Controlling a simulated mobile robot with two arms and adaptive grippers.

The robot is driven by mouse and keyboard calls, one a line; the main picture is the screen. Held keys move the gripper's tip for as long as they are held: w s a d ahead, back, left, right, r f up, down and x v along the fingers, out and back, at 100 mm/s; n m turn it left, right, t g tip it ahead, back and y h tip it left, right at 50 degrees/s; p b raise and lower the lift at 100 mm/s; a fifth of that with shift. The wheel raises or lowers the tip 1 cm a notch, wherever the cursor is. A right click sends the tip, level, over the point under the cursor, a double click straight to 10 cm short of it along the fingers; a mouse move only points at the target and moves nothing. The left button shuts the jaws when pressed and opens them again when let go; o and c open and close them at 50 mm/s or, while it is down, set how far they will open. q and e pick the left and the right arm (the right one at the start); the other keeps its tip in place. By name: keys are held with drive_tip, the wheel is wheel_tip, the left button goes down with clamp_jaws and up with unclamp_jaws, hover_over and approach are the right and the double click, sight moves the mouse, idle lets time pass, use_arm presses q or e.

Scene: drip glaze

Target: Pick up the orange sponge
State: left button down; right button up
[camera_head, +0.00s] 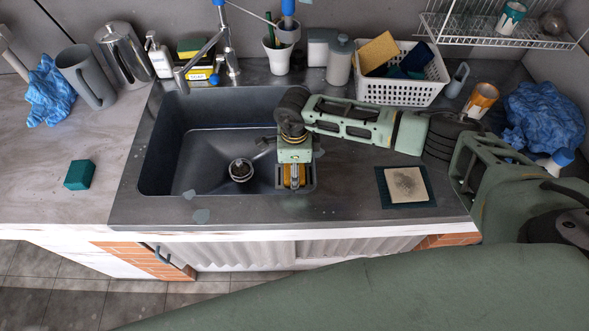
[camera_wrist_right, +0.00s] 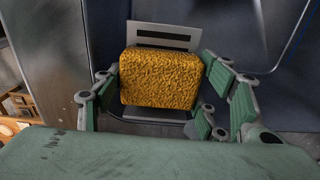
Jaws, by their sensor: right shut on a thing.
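The orange sponge (camera_wrist_right: 158,80) is a rough, golden-orange block. In the right wrist view it sits between the green-padded fingers of my right gripper (camera_wrist_right: 165,100), which is shut on it. In the head view the gripper (camera_head: 293,183) points down at the right end of the sink (camera_head: 160,150), and a bit of the sponge shows between its fingers. A grey slotted plate (camera_wrist_right: 160,32) is right behind the sponge; I cannot tell whether they touch. My left gripper is not in view.
A white basket (camera_head: 400,92) with another yellow-orange sponge (camera_head: 379,50) stands behind my right arm. A tap (camera_head: 228,45) rises at the sink's back. A teal sponge (camera_head: 79,174) lies on the left counter. A stained pad on a dark mat (camera_head: 425,201) lies right of the sink.

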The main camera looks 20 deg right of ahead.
drive_tip(key=shift+r, duration=0.15)
drive_tip(key=shift+r, duration=0.25)
wheel_tip(320, 180, up, 3)
drive_tip(key=shift+w+f+b, duration=0.1)
drive_tip(key=shift+f+b, duration=0.1)
drive_tip(key=shift+b, duration=0.85)
drive_tip(key=s+d+r+b, duration=0.3)
drive_tip(key=s+d+r, duration=0.4)
drive_tip(key=s+d, duration=0.1)
drive_tip(key=shift+d+r+b, duration=0.3)
drive_tip(key=shift+r+b, duration=0.05)
drive_tip(key=shift+b, duration=0.05)
drive_tip(key=o, duration=0.5)
drive_tip(key=shift+s, duration=0.1)
drive_tip(key=c, duration=0.5)
